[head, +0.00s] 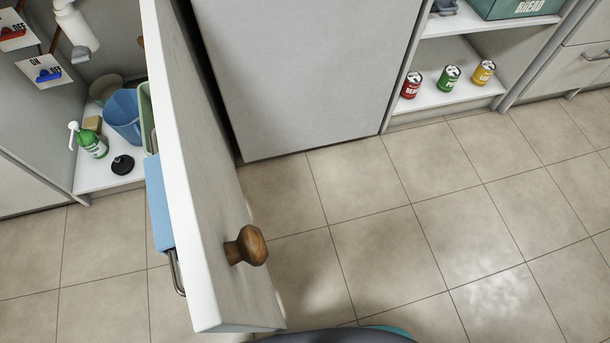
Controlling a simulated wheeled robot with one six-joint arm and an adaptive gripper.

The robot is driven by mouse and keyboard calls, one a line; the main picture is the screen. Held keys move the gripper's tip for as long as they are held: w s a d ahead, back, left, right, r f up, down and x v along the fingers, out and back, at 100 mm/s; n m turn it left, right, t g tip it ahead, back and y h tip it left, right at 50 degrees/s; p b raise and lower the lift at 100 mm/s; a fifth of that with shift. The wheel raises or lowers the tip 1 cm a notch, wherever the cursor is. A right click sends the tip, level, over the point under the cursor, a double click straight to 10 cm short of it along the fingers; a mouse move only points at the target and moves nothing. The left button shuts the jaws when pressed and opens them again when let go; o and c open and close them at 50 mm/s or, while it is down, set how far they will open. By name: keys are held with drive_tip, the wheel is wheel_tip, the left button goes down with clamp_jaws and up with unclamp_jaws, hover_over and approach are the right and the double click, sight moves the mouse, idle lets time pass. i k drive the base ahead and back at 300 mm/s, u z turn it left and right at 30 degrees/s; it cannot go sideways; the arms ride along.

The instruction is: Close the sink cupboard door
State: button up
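The sink cupboard door (207,190) stands wide open, seen nearly edge-on, and juts out toward me. Its round wooden knob (246,246) is on the face turned to the right, low down near the free edge. On its inner side a blue cloth (158,205) hangs at a metal rail (176,274). The open sink cupboard (112,184) is to the left, behind the door. My gripper is not in view, and nothing is seen touching the door or knob.
Inside the cupboard are a green bottle (92,144), a blue bucket (122,117) and a black plug (122,165). A grey panel (300,70) stands right of the door. Three cans (449,78) sit on a low shelf. The tiled floor (430,210) at right is clear.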

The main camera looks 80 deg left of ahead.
sight(229, 288)
drive_tip(key=z, duration=0.05)
drive_tip(key=i, duration=1.45)
drive_tip(key=u, duration=4.55)
